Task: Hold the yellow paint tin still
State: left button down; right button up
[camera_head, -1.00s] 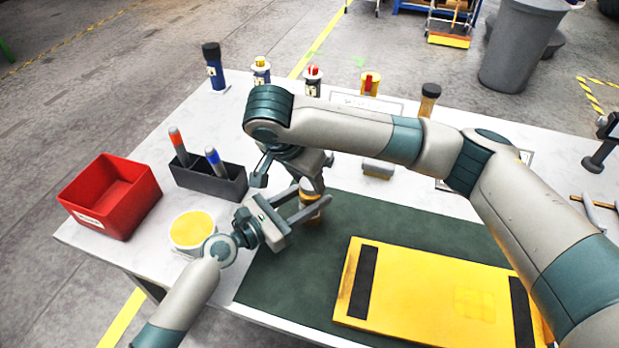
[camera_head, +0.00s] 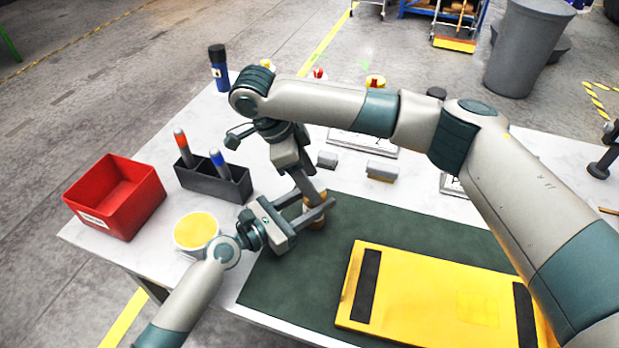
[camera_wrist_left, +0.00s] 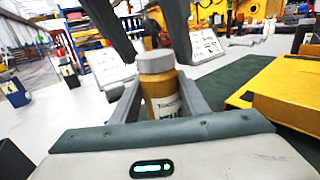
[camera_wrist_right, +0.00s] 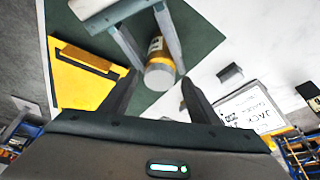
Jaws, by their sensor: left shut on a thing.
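The yellow paint tin (camera_head: 316,218) stands at the far left part of the green mat (camera_head: 290,275). In the left wrist view the tin (camera_wrist_left: 160,88) shows a grey lid and a partly hidden white label. My left gripper (camera_head: 318,208) is shut around the tin's side. In the right wrist view the tin (camera_wrist_right: 159,76) lies between and beyond the spread fingers of my right gripper (camera_wrist_right: 158,92). That gripper is open, close above the tin, with no contact that I can make out.
A yellow plate with black strips (camera_head: 430,295) lies on the mat. A red bin (camera_head: 115,195), a dark marker holder (camera_head: 212,185) and a round yellow-topped tub (camera_head: 195,232) stand left. My right arm hides part of the table's back.

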jog(key=shift+r, duration=2.25)
jog(key=shift+c, duration=0.3)
